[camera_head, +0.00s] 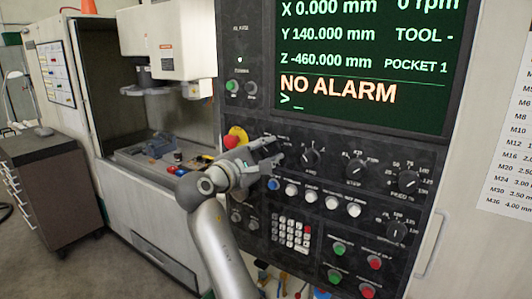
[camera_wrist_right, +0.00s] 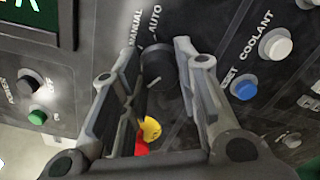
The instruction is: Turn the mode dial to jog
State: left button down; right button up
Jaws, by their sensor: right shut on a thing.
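The mode dial (camera_wrist_right: 158,66) is a round black knob on the dark control panel, with the words MANUAL and AUTO printed beside it in the right wrist view. No word for jog can be read there, and the dial's setting cannot be told for certain. My right gripper (camera_head: 268,151) is at the panel, shut on the mode dial, with one finger on either side of it. In the head view the gripper largely hides the dial. My left gripper is not in view.
A red and yellow emergency stop (camera_head: 236,138) sits left of the gripper. A row of push buttons (camera_head: 311,196) lies just below, and other dials (camera_head: 356,168) are to the right. The screen (camera_head: 370,50) above reads NO ALARM. The open machine chamber (camera_head: 100,90) is at the left.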

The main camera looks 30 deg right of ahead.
dwell(0.4)
jog(key=o, duration=1)
jog(key=v, duration=0.7)
jog(key=shift+a, duration=0.25)
jog(key=shift+f, duration=0.1)
